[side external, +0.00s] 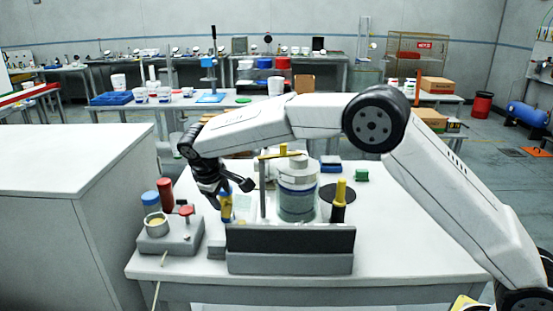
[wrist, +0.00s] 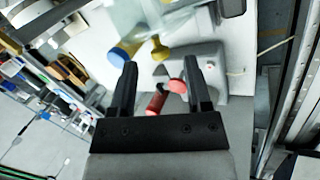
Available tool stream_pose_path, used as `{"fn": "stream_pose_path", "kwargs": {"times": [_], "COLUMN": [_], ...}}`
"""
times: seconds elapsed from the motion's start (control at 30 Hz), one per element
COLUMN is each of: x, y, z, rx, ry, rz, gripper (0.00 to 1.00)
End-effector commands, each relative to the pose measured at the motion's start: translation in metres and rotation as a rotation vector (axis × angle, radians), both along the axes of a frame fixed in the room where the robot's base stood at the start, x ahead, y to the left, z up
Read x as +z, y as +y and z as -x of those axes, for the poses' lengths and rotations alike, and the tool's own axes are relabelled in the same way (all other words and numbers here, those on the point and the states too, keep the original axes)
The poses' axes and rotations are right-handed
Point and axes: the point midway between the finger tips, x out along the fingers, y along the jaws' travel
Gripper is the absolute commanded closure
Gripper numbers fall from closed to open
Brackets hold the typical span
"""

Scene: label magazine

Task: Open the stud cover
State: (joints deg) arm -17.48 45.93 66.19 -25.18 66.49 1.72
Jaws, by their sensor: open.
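I cannot tell for sure which part is the stud cover. A grey fixture (side external: 170,238) stands at the table's left corner. In the wrist view the red knob (wrist: 177,86) and a red cylinder (wrist: 156,103) show between the fingers. My gripper (wrist: 162,75) is open, with nothing held between its fingers. In the side view my gripper (side external: 236,187) is above the table, right of the fixture, by a yellow-and-blue item (side external: 226,207).
A dark upright panel on a grey base (side external: 290,263) stands at the table's front. Behind it are a large clear jar (side external: 297,200) and a yellow-topped dark post (side external: 340,195). A small green block (side external: 361,175) lies further back. The table's right side is mostly clear.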

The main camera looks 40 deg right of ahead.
Motion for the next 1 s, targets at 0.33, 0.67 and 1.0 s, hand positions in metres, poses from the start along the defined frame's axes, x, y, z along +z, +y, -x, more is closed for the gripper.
{"fn": "stream_pose_path", "kwargs": {"times": [0.33,0.67,1.0], "x": [-0.016,-0.015,-0.015], "y": [-0.006,-0.006,-0.005], "z": [-0.003,-0.003,-0.003], "rx": [0.000,0.001,0.001], "ry": [0.000,0.000,0.001], "rz": [-0.001,-0.001,-0.001], "gripper": [0.37,0.85,1.00]}}
